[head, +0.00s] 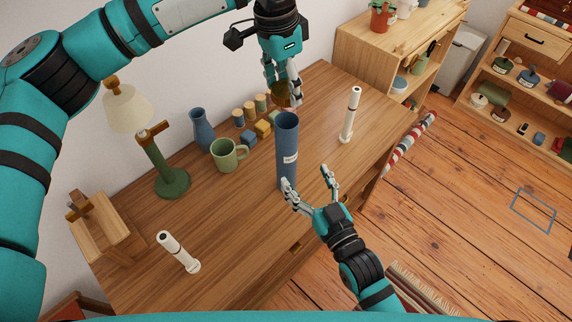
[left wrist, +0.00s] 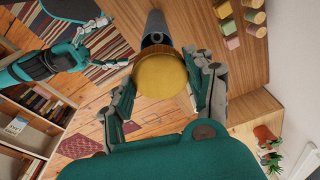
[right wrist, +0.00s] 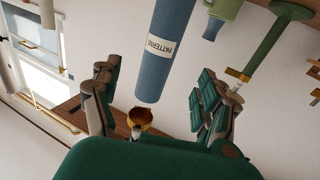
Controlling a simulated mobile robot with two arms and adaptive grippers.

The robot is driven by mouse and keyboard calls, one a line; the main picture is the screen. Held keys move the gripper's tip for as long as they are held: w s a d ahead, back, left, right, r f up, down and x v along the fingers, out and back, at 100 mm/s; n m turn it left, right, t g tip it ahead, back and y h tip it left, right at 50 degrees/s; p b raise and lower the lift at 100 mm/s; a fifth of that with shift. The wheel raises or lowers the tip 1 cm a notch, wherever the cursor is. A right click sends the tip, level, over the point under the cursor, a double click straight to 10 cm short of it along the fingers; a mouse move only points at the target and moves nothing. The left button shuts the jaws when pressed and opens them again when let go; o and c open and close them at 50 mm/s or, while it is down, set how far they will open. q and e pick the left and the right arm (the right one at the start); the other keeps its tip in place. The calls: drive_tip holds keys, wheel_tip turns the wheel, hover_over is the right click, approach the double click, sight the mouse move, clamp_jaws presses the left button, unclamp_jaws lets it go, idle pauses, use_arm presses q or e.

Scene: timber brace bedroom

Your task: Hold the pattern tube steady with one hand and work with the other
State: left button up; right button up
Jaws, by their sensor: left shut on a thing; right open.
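The blue pattern tube (head: 285,178) stands upright on the desk with its open mouth up. In the right wrist view the tube (right wrist: 168,75), with its white label, appears upside down between my fingers. My left gripper (head: 283,92) is above the tube, shut on a round golden-brown cap (left wrist: 160,76). The cap is apart from the tube; it also shows in the right wrist view (right wrist: 140,117). My right gripper (head: 308,178) is open beside the tube's lower right side; I cannot tell if a finger touches it. The left wrist view shows the tube's mouth (left wrist: 154,38) beyond the cap.
On the wooden desk (head: 235,215) stand a green mug (head: 226,157), blue vase (head: 202,130), lamp (head: 170,182) and several small blocks (head: 263,128). White posts stand right (head: 350,118) and front left (head: 176,250). The desk front between tube and left post is clear.

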sight(291, 155)
drive_tip(key=x, duration=1)
drive_tip(key=shift+a, duration=0.1)
clamp_jaws()
